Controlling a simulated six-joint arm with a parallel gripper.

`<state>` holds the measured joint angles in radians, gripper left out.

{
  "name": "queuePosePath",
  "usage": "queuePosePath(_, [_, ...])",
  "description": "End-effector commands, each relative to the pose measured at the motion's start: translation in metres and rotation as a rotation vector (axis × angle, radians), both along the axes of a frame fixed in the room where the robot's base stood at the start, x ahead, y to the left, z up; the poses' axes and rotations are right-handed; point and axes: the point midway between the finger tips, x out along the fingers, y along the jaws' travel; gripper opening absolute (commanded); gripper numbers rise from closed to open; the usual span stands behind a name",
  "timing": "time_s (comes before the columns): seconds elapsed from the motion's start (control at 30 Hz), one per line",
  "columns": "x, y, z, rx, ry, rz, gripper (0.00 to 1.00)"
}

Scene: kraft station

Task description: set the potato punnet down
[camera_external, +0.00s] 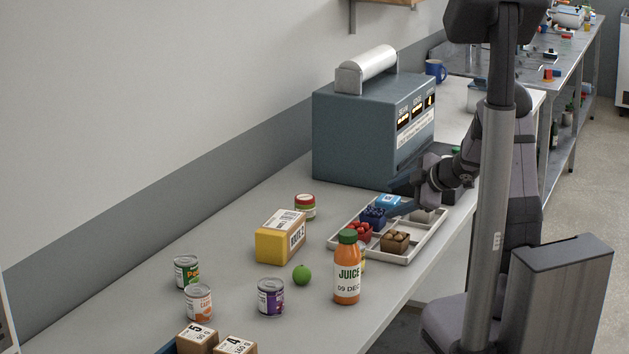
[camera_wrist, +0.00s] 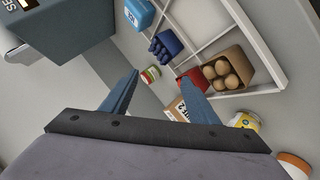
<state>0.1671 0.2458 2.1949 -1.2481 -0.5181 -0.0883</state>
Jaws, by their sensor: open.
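The potato punnet (camera_external: 395,242) is a small brown box of round tan potatoes. It sits upright in a front compartment of the white divided tray (camera_external: 404,262). In the wrist view the punnet (camera_wrist: 230,68) lies right of my fingers, in a compartment beside the tray wall (camera_wrist: 262,40). My gripper (camera_wrist: 160,82) is open with nothing between its fingers. In the external view my gripper (camera_external: 401,207) is over the back part of the tray, apart from the punnet.
The tray also holds a red punnet (camera_external: 358,231), a dark blue punnet (camera_external: 373,216) and a light blue box (camera_external: 388,200). A juice bottle (camera_external: 347,268) stands close in front. The teal machine (camera_external: 360,130) stands behind. Cans and a yellow box (camera_external: 280,236) are left.

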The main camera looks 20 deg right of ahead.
Motion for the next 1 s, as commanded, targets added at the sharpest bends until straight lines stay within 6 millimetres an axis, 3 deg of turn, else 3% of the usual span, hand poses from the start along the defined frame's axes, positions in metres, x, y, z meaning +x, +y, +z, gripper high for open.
queuePosePath(0.17, [0.009, 0.013, 0.001, -0.359, 0.026, 0.068, 0.55])
queuePosePath(0.37, [0.003, 0.024, 0.01, -0.753, 0.094, 0.164, 0.55])
queuePosePath(0.6, [-0.031, 0.038, 0.043, -1.209, 0.236, 0.323, 0.55])
queuePosePath(0.9, [-0.071, 0.049, 0.078, -1.507, 0.387, 0.463, 0.55])
queuePosePath(1.0, [-0.071, 0.045, 0.047, -1.501, 0.392, 0.46, 0.55])
